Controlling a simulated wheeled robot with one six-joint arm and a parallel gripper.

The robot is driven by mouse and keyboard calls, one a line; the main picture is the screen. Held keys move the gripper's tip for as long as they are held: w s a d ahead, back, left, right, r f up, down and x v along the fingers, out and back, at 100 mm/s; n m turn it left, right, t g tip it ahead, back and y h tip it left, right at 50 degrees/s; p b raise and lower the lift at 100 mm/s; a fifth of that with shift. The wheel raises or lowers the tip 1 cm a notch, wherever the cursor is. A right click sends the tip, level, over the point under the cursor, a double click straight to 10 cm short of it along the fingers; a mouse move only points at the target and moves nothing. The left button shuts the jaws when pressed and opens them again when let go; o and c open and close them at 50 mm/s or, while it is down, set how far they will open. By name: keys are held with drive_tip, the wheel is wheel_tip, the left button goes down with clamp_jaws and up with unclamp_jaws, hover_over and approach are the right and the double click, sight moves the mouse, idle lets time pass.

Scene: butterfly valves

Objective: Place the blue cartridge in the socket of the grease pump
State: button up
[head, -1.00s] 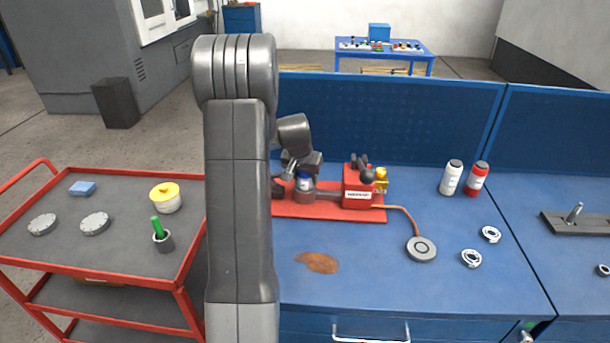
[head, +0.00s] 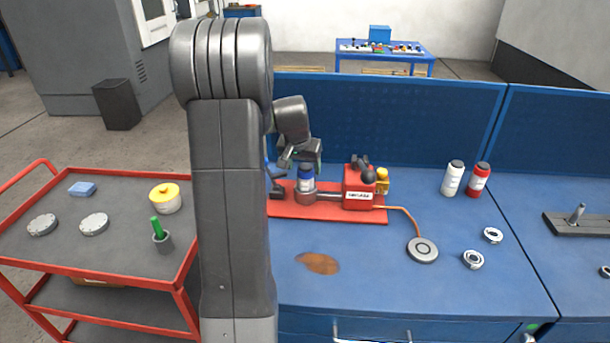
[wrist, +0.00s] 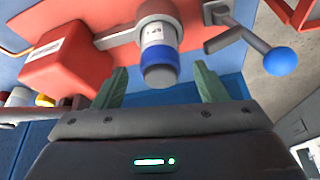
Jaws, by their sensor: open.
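The blue cartridge (head: 306,179) with a white label stands upright in the round socket (head: 305,196) of the red grease pump (head: 359,187) on the bench. In the wrist view the cartridge (wrist: 158,50) lies between and beyond the green fingertips, with a visible gap on both sides. My gripper (head: 300,155) is open and empty, just above and behind the cartridge in the head view; its fingers also show in the wrist view (wrist: 160,88). The cartridge's lower end is hidden inside the socket.
A lever with a blue ball knob (wrist: 280,61) sits beside the socket. A white bottle (head: 452,178) and a red bottle (head: 478,179) stand at the bench's back right. A red cart (head: 120,263) stands left. The front of the bench is mostly clear.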

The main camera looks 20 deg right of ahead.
drive_tip(key=v, duration=0.6)
drive_tip(key=shift+r, duration=0.1)
idle(1.0)
